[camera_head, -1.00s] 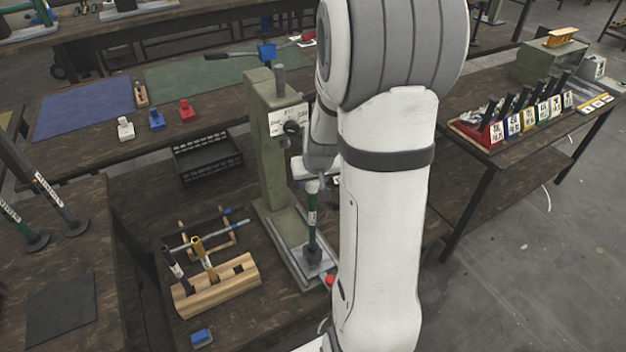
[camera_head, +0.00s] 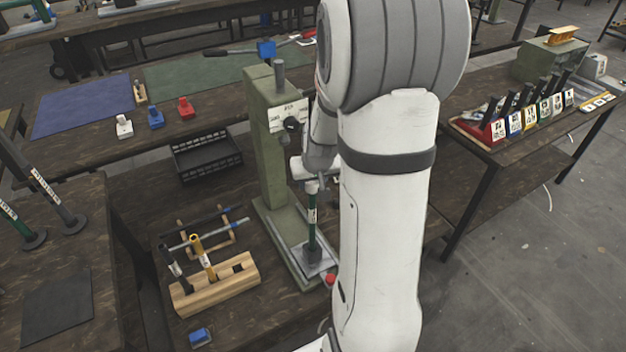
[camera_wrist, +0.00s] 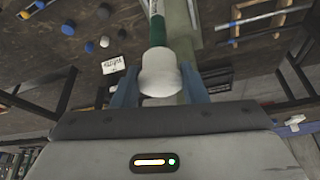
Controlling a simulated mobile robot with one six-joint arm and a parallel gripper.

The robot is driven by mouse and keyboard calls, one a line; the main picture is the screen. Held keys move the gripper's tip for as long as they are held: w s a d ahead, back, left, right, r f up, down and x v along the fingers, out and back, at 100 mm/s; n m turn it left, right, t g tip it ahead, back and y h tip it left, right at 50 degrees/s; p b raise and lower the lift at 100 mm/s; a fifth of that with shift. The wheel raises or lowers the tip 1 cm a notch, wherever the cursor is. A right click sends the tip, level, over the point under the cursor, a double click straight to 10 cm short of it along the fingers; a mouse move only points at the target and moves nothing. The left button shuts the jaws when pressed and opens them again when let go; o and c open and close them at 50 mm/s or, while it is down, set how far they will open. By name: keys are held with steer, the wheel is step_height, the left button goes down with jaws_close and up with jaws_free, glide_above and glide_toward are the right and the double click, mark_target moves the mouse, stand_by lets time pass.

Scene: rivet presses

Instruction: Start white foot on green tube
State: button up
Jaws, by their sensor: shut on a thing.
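The green tube (camera_head: 312,214) stands upright under the green press (camera_head: 268,150), its lower end in a dark foot on the press plate. In the wrist view, the green tube (camera_wrist: 157,32) runs up from the white foot (camera_wrist: 160,75). My gripper (camera_wrist: 160,88) has its two blue-grey fingers on either side of the white foot and is shut on it. Foot and tube look in line and meeting; how far the foot sits on the tube cannot be told. In the head view my gripper is at the tube's top, partly hidden by my arm.
A wooden block (camera_head: 215,286) holding a black and a yellow tube stands left of the press. A black crate (camera_head: 206,156) lies behind. White, blue and red small feet (camera_head: 156,118) stand on the back table. A red button (camera_head: 330,280) sits by the press base.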

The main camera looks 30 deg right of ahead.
steer(key=shift+f+b, duration=0.5)
steer(key=shift+f, duration=0.1)
steer(key=o, duration=1)
steer(key=shift+r, duration=0.1)
steer(key=v, duration=0.7)
steer(key=shift+r, duration=0.35)
steer(key=shift+s, duration=0.15)
steer(key=s+a+r+n+g, duration=0.1)
steer(key=s+a+r, duration=0.2)
steer(key=s+a, duration=0.3)
steer(key=s+a+r+n+y, duration=0.1)
steer(key=s+a+r, duration=0.2)
steer(key=s+a, duration=0.3)
steer(key=s, duration=0.4)
steer(key=shift+a+g, duration=0.35)
steer(key=shift+g, duration=0.05)
